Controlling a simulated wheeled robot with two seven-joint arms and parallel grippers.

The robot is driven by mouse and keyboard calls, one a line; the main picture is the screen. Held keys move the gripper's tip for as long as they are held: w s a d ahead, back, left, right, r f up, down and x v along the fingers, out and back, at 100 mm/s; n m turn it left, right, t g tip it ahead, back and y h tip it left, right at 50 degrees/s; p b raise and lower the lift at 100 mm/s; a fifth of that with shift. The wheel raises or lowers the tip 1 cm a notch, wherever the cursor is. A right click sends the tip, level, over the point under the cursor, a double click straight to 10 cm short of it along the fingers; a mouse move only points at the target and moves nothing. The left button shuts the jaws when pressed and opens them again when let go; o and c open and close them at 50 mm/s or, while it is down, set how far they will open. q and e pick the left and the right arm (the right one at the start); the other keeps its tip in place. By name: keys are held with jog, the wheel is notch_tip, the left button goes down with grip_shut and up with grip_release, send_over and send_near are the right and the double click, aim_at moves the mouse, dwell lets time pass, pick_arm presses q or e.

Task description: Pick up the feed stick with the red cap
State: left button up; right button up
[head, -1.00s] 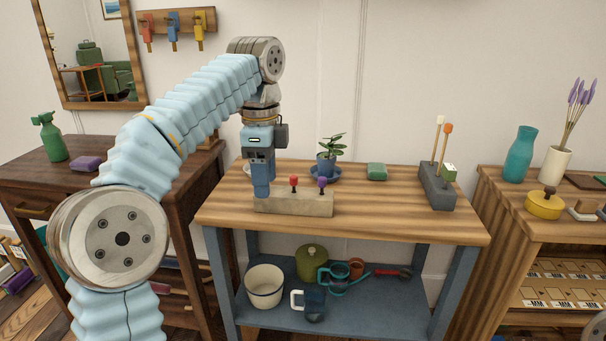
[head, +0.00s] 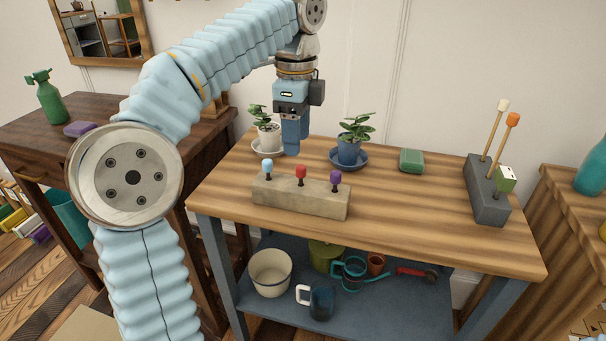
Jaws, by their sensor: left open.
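The feed stick with the red cap (head: 301,173) stands upright in a pale wooden block (head: 300,197) on the table. It is in the middle, between a stick with a light blue cap (head: 267,168) and one with a purple cap (head: 335,178). My left gripper (head: 291,150) points down and shows just above and behind the block in the picture, between the blue and red caps. It is open, with nothing seen in it, and apart from the red cap. My right gripper is out of view.
Two potted plants, one in a white pot (head: 269,139) and one in a blue pot (head: 349,150), stand behind the block. A dark grey holder (head: 487,195) with tall sticks stands at the right. The table front is clear.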

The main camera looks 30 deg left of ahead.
aim_at(300, 166)
pick_arm(q)
notch_tip(300, 166, down, 4)
jog(key=shift+r+b, duration=0.2)
jog(key=shift+b, duration=0.2)
jog(key=f, duration=0.3)
jog(key=f+b, duration=0.1)
jog(key=f, duration=0.1)
jog(key=shift+w+d+f, duration=0.1)
jog(key=shift+w+d, duration=0.1)
jog(key=shift+w, duration=0.1)
grip_shut()
